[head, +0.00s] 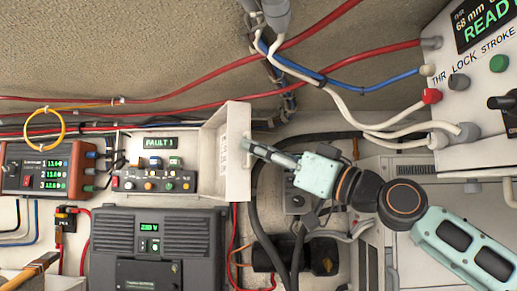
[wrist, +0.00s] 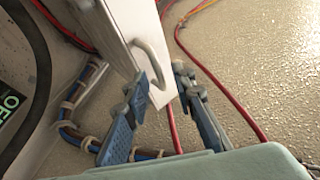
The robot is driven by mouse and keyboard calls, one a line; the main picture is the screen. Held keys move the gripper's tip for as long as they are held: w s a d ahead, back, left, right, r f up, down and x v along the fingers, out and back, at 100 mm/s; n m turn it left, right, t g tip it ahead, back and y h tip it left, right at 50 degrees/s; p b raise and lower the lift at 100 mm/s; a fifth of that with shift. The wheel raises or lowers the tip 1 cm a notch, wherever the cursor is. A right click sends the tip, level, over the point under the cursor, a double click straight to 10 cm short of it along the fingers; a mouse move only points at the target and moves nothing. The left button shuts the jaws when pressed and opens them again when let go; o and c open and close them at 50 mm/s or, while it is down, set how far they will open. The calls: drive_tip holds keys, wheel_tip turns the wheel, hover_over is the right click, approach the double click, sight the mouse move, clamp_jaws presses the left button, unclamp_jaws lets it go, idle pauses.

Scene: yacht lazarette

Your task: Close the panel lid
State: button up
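My gripper (head: 247,147) reaches in from the right to the lid's handle side. In the wrist view my gripper (wrist: 161,76) is open, with one finger on each side of the lid's lower corner and handle end. I cannot tell whether either finger touches.
A dark grey unit (head: 155,245) sits below the panel, and an orange-framed meter (head: 45,168) is at its left. Red cables (head: 330,62) cross above. A white control box (head: 475,80) stands at upper right. Thick black hoses (head: 256,205) hang beneath my gripper.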

clamp_jaws()
drive_tip(key=shift+s+a+b, duration=0.15)
drive_tip(key=shift+b, duration=0.15)
